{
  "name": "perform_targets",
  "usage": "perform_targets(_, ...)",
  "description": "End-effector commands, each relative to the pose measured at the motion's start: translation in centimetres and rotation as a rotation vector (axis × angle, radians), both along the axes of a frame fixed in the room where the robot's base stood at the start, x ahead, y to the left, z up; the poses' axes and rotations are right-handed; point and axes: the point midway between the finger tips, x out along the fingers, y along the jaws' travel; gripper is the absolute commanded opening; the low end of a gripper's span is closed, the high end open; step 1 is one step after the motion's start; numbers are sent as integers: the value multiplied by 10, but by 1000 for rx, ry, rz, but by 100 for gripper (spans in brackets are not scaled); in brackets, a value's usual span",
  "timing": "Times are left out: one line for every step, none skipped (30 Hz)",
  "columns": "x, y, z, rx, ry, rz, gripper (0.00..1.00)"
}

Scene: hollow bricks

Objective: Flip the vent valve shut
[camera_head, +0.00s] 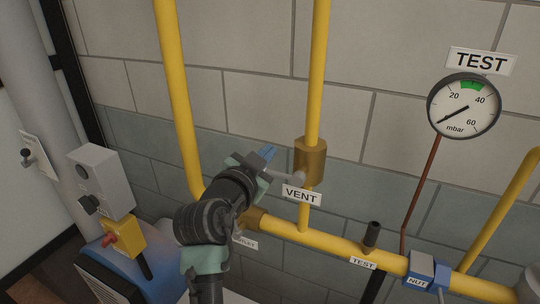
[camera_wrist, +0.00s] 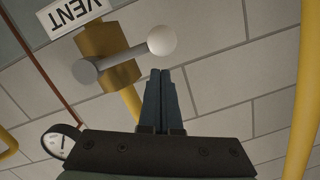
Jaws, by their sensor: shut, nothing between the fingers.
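The vent valve (camera_head: 316,160) is a brass body on a vertical yellow pipe, above the VENT label (camera_head: 301,195). Its grey lever (camera_head: 287,175) points left, roughly across the pipe. In the wrist view the brass body (camera_wrist: 107,45), the lever (camera_wrist: 125,57) and its pale round knob (camera_wrist: 162,40) show clearly. My gripper (camera_head: 268,152) is left of the valve, its bluish fingers together and empty. In the wrist view the fingertips (camera_wrist: 162,70) sit just below the knob, with a small gap in the picture. Part of the lever's left end is hard to make out in the head view.
A horizontal yellow pipe (camera_head: 330,243) runs below the valve, with a TEST point (camera_head: 372,236) and a blue NUT fitting (camera_head: 428,268). Another yellow pipe (camera_head: 177,90) stands left. A gauge (camera_head: 464,105) hangs right. The block wall is close behind.

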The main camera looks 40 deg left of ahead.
Motion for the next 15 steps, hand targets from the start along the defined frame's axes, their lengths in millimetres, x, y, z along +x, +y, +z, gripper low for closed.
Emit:
perform_targets(6,-4,17,1,-1,-3,0)
perform_targets(10,-6,23,1,-1,-3,0)
perform_targets(3,-7,16,0,0,1,0)
perform_targets(-3,-8,13,1,-1,2,0)
perform_targets(-9,-10,14,1,-1,3,0)
perform_targets(-16,-13,14,1,-1,2,0)
perform_targets(-21,-15,16,2,-1,3,0)
perform_targets(-26,-17,17,2,-1,1,0)
perform_targets(-33,-19,18,2,-2,2,0)
perform_targets(-39,-21,18,1,0,2,0)
perform_targets(-44,-23,19,2,-1,3,0)
perform_targets(-50,-25,20,2,-1,3,0)
perform_targets(-55,-26,21,2,-1,3,0)
perform_targets(-59,-28,22,2,-1,3,0)
perform_targets(-64,-30,23,1,0,2,0)
